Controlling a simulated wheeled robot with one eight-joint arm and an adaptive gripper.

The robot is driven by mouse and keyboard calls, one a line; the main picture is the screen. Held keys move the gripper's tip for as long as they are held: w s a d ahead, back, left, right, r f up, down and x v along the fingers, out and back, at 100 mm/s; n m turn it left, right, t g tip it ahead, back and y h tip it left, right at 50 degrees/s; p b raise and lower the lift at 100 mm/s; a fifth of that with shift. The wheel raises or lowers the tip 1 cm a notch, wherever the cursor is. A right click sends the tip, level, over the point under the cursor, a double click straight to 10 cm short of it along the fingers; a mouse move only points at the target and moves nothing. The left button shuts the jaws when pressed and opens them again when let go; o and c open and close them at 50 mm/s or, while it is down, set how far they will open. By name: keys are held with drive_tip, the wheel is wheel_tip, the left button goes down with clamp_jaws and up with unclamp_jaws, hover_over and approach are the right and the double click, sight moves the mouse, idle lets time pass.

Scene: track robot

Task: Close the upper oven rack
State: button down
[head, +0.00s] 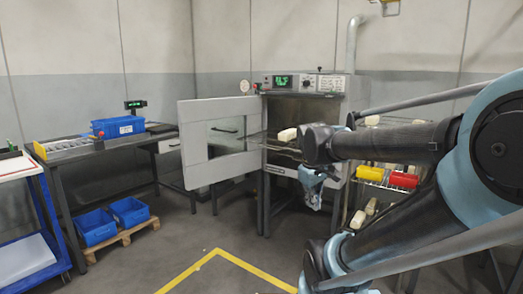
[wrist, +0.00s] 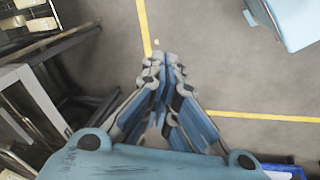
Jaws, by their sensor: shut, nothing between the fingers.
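The grey oven (head: 305,112) stands at the back centre in the head view, with its door (head: 192,150) swung wide open to the left. A wire rack (head: 262,142) shows at the oven opening, and a cream-coloured piece (head: 287,135) appears to sit on it. My arm covers the right part of the opening, so I cannot tell how far the rack sticks out. My gripper (head: 314,203) hangs in front of the oven, below the rack's level, pointing down. In the wrist view my gripper (wrist: 162,62) is shut and empty above the floor.
A shelf cart right of the oven holds a yellow part (head: 369,172) and a red part (head: 404,179). A workbench at left carries a blue bin (head: 118,127). Blue crates (head: 96,227) sit on a low pallet. The floor within the yellow line (head: 217,252) is clear.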

drive_tip(key=w+a+r+n+t+h, duration=0.1)
drive_tip(key=w+a+r+n, duration=0.2)
drive_tip(key=w+r+n, duration=0.55)
drive_tip(key=w+a+r+n+t+h, duration=0.15)
drive_tip(key=w+a+r+n, duration=0.25)
drive_tip(key=w+a+n, duration=0.5)
drive_tip(key=w+a+r+n+t+h, duration=0.1)
drive_tip(key=w+a+r+n+t, duration=0.3)
drive_tip(key=w+a, duration=0.9)
drive_tip(key=w+d+f+g, duration=0.2)
drive_tip(key=w+d+f, duration=0.6)
drive_tip(key=w, duration=0.3)
drive_tip(key=shift+d+f+n, duration=0.25)
drive_tip(key=shift+f+n, duration=0.1)
drive_tip(key=shift+f, duration=0.4)
drive_tip(key=shift+w+g+y, duration=0.15)
drive_tip(key=shift+g+y, duration=0.1)
